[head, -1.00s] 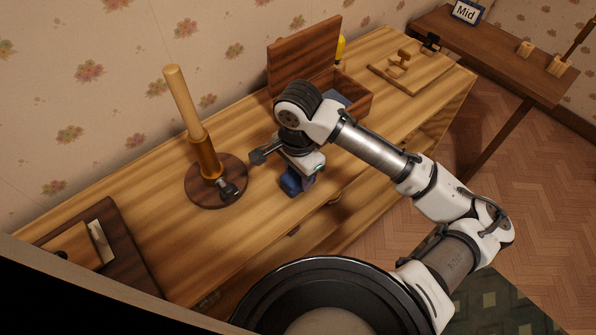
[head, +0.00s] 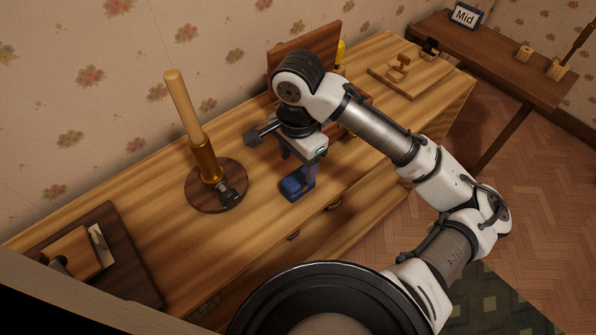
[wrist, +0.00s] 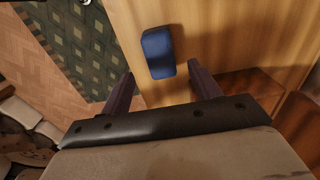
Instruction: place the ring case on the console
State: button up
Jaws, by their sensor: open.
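The ring case, a small blue box (head: 293,187), lies flat on the light wooden console (head: 255,225) near its front edge. It also shows in the wrist view (wrist: 158,53), resting on the wood. My gripper (head: 301,166) is over the case with its fingers apart. In the wrist view my gripper (wrist: 162,80) has nothing between its fingers, and the case lies just beyond the tips, clear of both. In the head view, a finger partly covers the case.
A round stand with an upright wooden rod (head: 190,120) is left of the case. A dark board with a wooden item (head: 110,230) lies at the console's left end. An open-lidded wooden box (head: 320,48) is behind my arm. A small board (head: 405,78) lies at the far end.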

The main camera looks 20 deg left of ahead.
notch_tip(320, 180, up, 6)
jog(key=shift+f, duration=0.2)
dwell(0.5)
